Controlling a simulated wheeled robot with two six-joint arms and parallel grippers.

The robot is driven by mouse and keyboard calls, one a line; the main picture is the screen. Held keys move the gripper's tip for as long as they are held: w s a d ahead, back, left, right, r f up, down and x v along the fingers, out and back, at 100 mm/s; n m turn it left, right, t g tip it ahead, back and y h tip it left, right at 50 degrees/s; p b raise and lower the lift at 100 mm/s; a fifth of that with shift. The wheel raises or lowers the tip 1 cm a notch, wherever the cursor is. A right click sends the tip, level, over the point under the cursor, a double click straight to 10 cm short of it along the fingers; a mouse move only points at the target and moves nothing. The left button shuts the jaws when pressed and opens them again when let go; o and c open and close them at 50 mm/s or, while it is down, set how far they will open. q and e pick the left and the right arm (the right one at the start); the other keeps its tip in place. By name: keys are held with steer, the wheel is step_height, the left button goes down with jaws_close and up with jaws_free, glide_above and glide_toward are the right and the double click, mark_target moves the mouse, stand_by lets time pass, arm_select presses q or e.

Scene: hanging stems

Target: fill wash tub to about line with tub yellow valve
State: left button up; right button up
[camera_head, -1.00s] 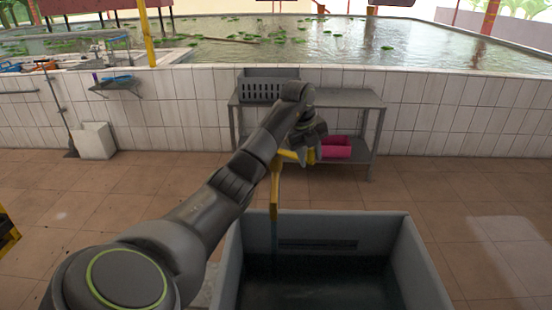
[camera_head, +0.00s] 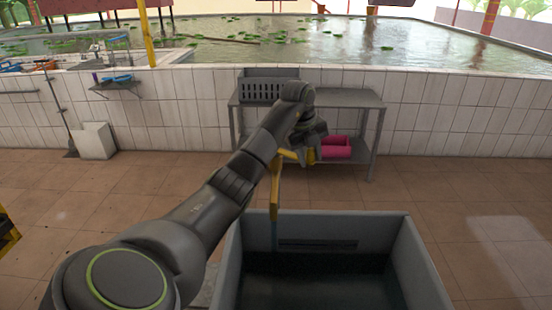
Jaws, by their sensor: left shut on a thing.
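The grey wash tub (camera_head: 412,255) stands on the floor in front of me, with dark water (camera_head: 315,287) inside it. A thin stream (camera_head: 274,237) runs down from the yellow spout (camera_head: 275,195) into the tub at its far left. The yellow valve (camera_head: 291,156) is at the top of the spout, mostly hidden by my left gripper (camera_head: 312,152). My left gripper is shut on the valve. My right gripper is not in view.
A grey metal table (camera_head: 345,98) stands behind the tub, with a grey crate (camera_head: 262,91) on top and pink rolls (camera_head: 338,152) on its lower shelf. A white tiled wall (camera_head: 440,115) borders the pond. The tiled floor on the right is clear.

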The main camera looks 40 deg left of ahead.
arm_select(q)
steer(key=shift+s+a, duration=0.1)
steer(key=shift+a, duration=0.15)
steer(key=s+p, duration=0.1)
steer(key=s, duration=0.3)
steer(key=shift+a, duration=0.15)
steer(key=shift+c, duration=0.3)
steer(key=shift+s, duration=0.1)
steer(key=shift+s, duration=0.4)
steer(key=shift+f, duration=0.25)
stand_by(3.5)
steer(key=shift+r, duration=0.1)
stand_by(2.6)
